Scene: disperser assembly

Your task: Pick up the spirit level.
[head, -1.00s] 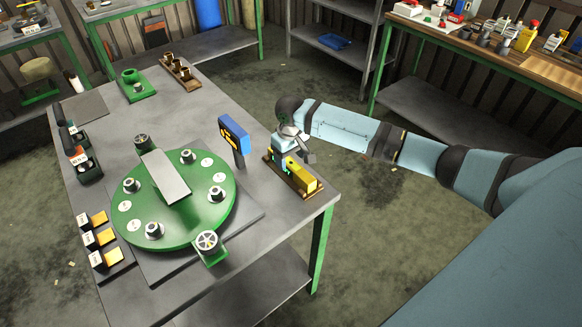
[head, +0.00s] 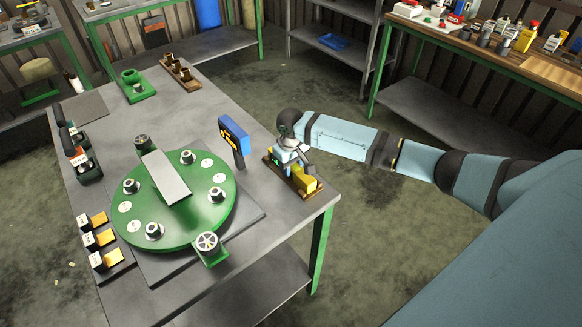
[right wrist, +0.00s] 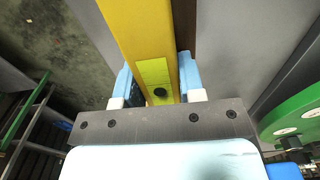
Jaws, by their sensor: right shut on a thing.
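The yellow spirit level (head: 303,181) lies along a brown wooden holder (head: 302,195) at the right edge of the table. In the right wrist view its yellow body (right wrist: 140,35) runs up between the fingers, with a yellow-green vial window and a dark round spot. My right gripper (head: 287,160) is at the level, its fingers on both sides of it. The fingers also show in the right wrist view (right wrist: 158,85), shut on the level. I cannot tell whether the level is clear of the holder. My left gripper is not in view.
A green round turntable (head: 190,215) with several fittings fills the middle of the table. A blue-and-yellow display (head: 234,140) stands just left of the level. Labelled blocks (head: 98,238) lie at the left front edge. Green-framed shelves and benches stand behind.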

